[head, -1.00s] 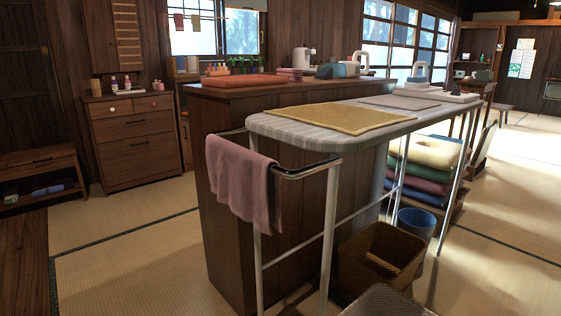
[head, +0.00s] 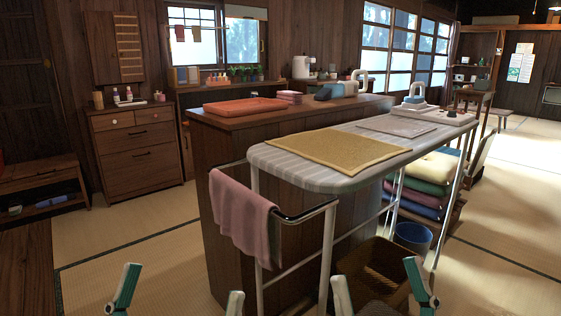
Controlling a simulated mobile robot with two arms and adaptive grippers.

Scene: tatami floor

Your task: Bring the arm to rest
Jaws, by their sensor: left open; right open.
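My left gripper (head: 180,297) shows at the bottom edge, left of centre, with its two green-and-pale fingertips wide apart and nothing between them. My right gripper (head: 381,291) shows at the bottom edge, right of centre, also open and with no object held. Its fingers appear in front of the brown basket (head: 372,270) in the picture; I cannot tell the gap between them. Most of both arms is out of view.
An ironing board (head: 270,160) with a yellow cloth (head: 338,147) stands ahead, a pink towel (head: 240,213) hanging on its end rail. A wooden counter (head: 215,165) is behind it. A blue bin (head: 413,236) stands underneath. Tatami floor (head: 150,262) is clear at left.

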